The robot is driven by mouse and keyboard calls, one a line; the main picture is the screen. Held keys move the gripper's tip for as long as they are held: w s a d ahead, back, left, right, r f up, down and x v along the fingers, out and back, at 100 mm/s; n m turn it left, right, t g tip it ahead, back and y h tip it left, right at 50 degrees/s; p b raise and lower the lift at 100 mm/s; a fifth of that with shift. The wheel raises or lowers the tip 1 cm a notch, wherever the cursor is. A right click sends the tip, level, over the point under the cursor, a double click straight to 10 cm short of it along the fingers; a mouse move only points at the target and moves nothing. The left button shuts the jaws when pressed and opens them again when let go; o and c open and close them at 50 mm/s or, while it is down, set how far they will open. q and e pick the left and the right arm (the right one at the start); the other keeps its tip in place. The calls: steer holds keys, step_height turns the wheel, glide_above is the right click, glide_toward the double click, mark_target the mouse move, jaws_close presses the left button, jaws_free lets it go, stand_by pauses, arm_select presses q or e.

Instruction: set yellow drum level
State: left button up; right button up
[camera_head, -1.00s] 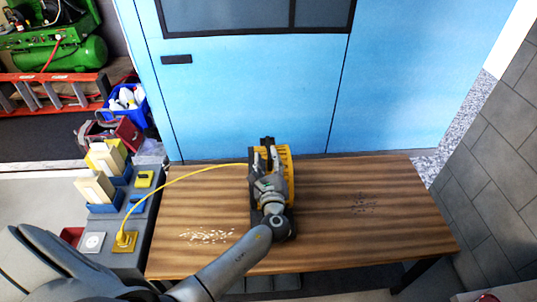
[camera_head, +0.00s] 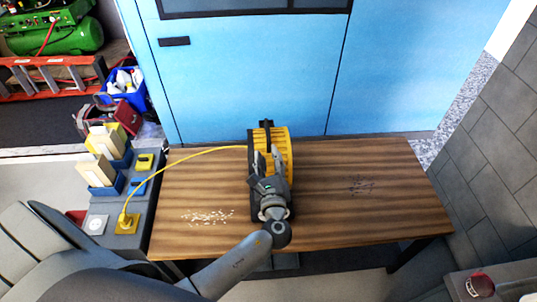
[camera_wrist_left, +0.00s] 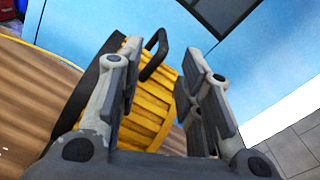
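The yellow drum (camera_head: 286,146) with black end plates stands on the wooden table (camera_head: 340,205) near its middle. A black handle (camera_wrist_left: 160,50) sticks out from it. A yellow cable (camera_head: 180,160) runs left from it. My left gripper (camera_head: 268,160) is close in front of the drum and hides part of it. In the left wrist view my left gripper (camera_wrist_left: 160,88) has its fingers apart, with the drum's yellow ribbed side (camera_wrist_left: 150,110) showing between and beyond them. I cannot tell whether they touch it. My right gripper is not in view.
The blue wall (camera_head: 400,70) stands behind the table.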

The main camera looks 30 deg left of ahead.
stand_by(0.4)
arm_select(q)
steer(key=v, duration=1.2)
steer(key=s+a+f+n+g+h+b, duration=0.1)
steer(key=s+f+n+g+h, duration=0.2)
steer(key=f, duration=0.9)
steer(key=s+f+n+g+h+b, duration=0.15)
steer(key=s+f, duration=0.25)
steer(key=f, duration=0.7)
steer(key=s+a+f+n+g+h+b, duration=0.1)
steer(key=s+f+g, duration=0.3)
steer(key=f, duration=0.8)
steer(key=s+a+f+n+g+h+b, duration=0.1)
steer(key=s+f+n+g+h, duration=0.1)
steer(key=s+f+n, duration=0.6)
steer(key=s+a+f+n+g+h+b, duration=0.1)
steer(key=s+f+n, duration=0.7)
steer(key=s, duration=0.8)
step_height(320, 180, down, 2)
steer(key=g+h, duration=0.1)
steer(key=g, duration=0.1)
steer(key=shift+s+a+g+b, duration=0.3)
steer(key=shift+a+g+b, duration=0.05)
